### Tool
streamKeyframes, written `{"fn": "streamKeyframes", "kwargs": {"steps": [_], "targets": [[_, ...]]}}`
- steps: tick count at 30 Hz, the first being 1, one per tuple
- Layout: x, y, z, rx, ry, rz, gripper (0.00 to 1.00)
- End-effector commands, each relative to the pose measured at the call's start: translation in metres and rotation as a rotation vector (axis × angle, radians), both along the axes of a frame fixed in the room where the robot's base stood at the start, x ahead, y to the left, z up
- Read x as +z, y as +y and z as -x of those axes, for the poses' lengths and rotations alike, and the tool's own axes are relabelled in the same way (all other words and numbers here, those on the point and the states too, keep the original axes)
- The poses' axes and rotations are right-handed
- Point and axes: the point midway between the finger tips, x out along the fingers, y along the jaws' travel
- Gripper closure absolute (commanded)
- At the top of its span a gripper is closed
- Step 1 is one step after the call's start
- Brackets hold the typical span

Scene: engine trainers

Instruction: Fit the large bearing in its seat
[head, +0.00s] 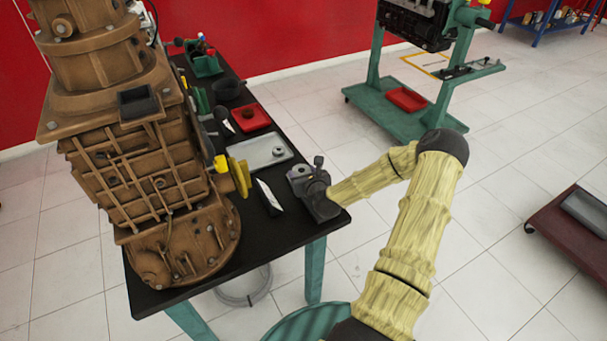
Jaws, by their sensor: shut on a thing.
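My gripper (313,189) is dark and sits low over the right front corner of the black table. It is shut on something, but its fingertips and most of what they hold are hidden. A small grey part with a round top (300,171) shows right at the gripper's left side; I cannot tell whether this is the large bearing or a fixture on the table. A grey tray (262,141) to its left holds small ring-like parts (278,151). I cannot make out the bearing seat for certain.
A large brown gearbox casing (130,170) fills the table's left side. A red tray (263,122) with a dark ring lies behind the grey tray. A flat black-and-white item (269,196) lies left of my gripper.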

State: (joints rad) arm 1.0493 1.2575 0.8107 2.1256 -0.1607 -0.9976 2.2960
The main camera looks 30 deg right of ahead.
Motion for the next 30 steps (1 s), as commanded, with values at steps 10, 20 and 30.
{"fn": "streamKeyframes", "kwargs": {"steps": [10,20,30], "targets": [[-0.0202,0.0023,0.007,0.002,0.032,-0.015,0.76],[-0.0209,0.0027,0.0072,0.003,0.032,-0.016,0.37],[-0.0219,0.003,0.0077,0.002,0.034,-0.017,0.19]]}}
